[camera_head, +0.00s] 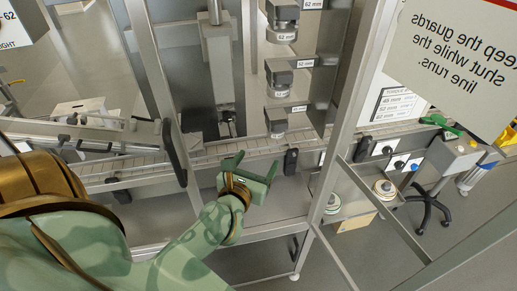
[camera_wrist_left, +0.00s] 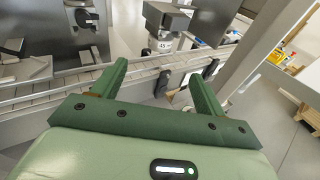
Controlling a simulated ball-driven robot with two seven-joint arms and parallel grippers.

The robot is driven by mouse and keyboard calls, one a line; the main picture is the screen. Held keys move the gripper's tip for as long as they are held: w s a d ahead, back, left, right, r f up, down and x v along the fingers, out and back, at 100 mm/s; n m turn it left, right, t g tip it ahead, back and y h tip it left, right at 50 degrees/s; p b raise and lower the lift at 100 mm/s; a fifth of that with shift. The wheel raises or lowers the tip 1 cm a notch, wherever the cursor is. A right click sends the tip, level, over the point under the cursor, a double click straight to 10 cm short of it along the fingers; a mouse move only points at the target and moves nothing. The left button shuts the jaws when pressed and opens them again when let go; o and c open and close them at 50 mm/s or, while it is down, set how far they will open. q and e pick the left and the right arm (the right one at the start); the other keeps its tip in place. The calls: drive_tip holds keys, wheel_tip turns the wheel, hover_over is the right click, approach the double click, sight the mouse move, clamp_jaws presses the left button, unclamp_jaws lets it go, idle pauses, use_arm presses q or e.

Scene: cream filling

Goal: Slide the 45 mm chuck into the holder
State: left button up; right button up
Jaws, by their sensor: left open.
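My left gripper (camera_head: 252,163) is open and empty in front of the conveyor. In the left wrist view its two green fingers (camera_wrist_left: 160,80) stand wide apart with nothing between them. A dark grey chuck (camera_head: 276,122) hangs lowest on the upright rack, a little beyond and above the gripper. In the left wrist view this chuck (camera_wrist_left: 165,22) shows above the gap between the fingers, by a tag reading 45. Two more chucks hang above it; the top one (camera_head: 283,33) is by a 62 mm label. I cannot tell which part is the holder. My right gripper is not in view.
The conveyor (camera_head: 130,167) crosses behind the gripper. A steel frame post (camera_head: 335,125) stands to its right. A grey upright column (camera_head: 218,65) stands behind the conveyor, left of the rack. A hanging sign (camera_head: 455,60) fills the upper right. Floor shows below the conveyor.

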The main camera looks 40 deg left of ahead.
sight(273, 135)
use_arm(q)
drive_tip(key=x, duration=1.5)
drive_tip(key=shift+w, duration=0.6)
drive_tip(key=shift+c, duration=0.3)
drive_tip(key=c, duration=1)
drive_tip(key=o, duration=0.4)
drive_tip(key=c, duration=0.4)
